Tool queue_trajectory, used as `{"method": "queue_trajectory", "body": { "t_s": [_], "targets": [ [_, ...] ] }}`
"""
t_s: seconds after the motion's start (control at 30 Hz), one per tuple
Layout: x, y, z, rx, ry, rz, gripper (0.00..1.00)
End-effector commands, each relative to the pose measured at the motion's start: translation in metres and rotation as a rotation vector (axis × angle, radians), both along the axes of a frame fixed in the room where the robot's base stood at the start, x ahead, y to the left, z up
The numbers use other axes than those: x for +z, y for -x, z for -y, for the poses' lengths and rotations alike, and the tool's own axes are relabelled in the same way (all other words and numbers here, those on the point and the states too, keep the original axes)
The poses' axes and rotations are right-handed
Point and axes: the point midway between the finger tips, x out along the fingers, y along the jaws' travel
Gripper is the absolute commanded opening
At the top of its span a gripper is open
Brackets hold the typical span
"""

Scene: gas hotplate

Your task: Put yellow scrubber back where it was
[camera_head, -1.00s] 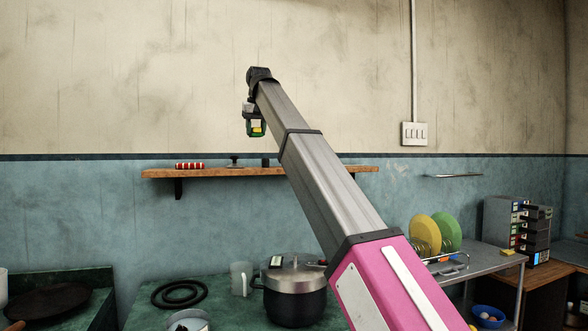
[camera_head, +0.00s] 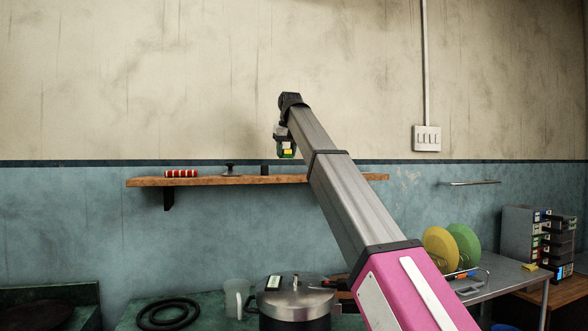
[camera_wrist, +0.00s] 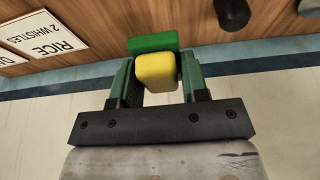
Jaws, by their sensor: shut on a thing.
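The yellow scrubber with a green layer (camera_wrist: 155,70) is between the fingers of my gripper (camera_wrist: 156,82) in the wrist view. The gripper is shut on it, with the green side facing away from the wrist. In the head view my gripper (camera_head: 286,148) hangs at the end of the raised arm, and the scrubber (camera_head: 287,153) shows as a small yellow and green patch. It appears above the right half of the wooden shelf (camera_head: 210,181). I cannot tell how far it is from the wall.
The shelf holds a red-and-white striped item (camera_head: 181,173), a dark knobbed item (camera_head: 230,170) and a small dark cylinder (camera_head: 264,169). Below are a pressure cooker (camera_head: 297,290) and a mug (camera_head: 236,297). A rack with plates (camera_head: 440,248) stands at right.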

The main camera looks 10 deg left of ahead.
Motion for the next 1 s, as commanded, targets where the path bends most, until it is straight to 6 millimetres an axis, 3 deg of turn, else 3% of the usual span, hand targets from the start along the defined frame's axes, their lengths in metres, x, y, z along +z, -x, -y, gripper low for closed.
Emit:
{"method": "queue_trajectory", "body": {
  "t_s": [0.2,0.37,0.63,1.0],
  "targets": [
    [-0.017,-0.017,0.022,0.0,-0.001,0.001,0.15],
    [-0.022,-0.019,0.025,0.001,0.0,0.001,0.15],
    [-0.056,-0.018,0.025,0.001,0.0,0.001,0.15],
    [-0.061,-0.019,0.024,0.001,0.0,0.001,0.15]
  ]
}}
